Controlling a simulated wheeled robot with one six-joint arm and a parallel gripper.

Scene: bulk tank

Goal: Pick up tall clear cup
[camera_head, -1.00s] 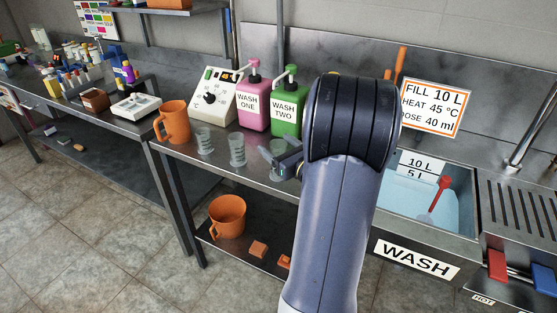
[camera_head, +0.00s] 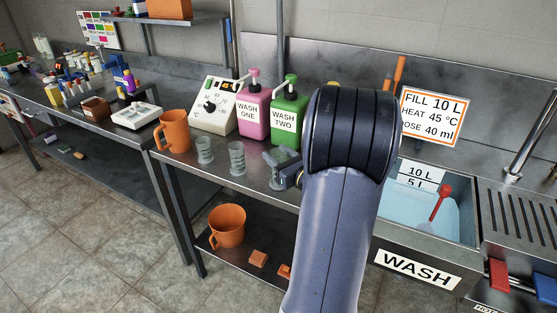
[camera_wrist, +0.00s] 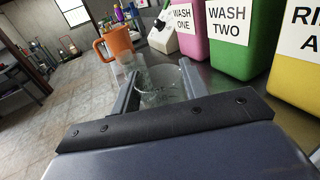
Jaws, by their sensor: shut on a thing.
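My gripper (camera_head: 283,168) is at the front of the steel bench, partly hidden behind my own arm in the head view. In the wrist view my gripper (camera_wrist: 160,78) has one finger on each side of a clear cup (camera_wrist: 161,92) and is shut on it. The cup looks upright, with its round rim between the fingers. I cannot tell whether its base touches the bench. Two more clear cups stand to its left in the head view, a middle one (camera_head: 237,158) and a left one (camera_head: 205,150).
An orange jug (camera_head: 175,132) stands left of the cups. Behind them are a white dial unit (camera_head: 212,107), a pink WASH ONE bottle (camera_head: 252,115) and a green WASH TWO bottle (camera_head: 288,118). A yellow container (camera_wrist: 299,75) is at right. A wash basin (camera_head: 425,205) lies right of my arm.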

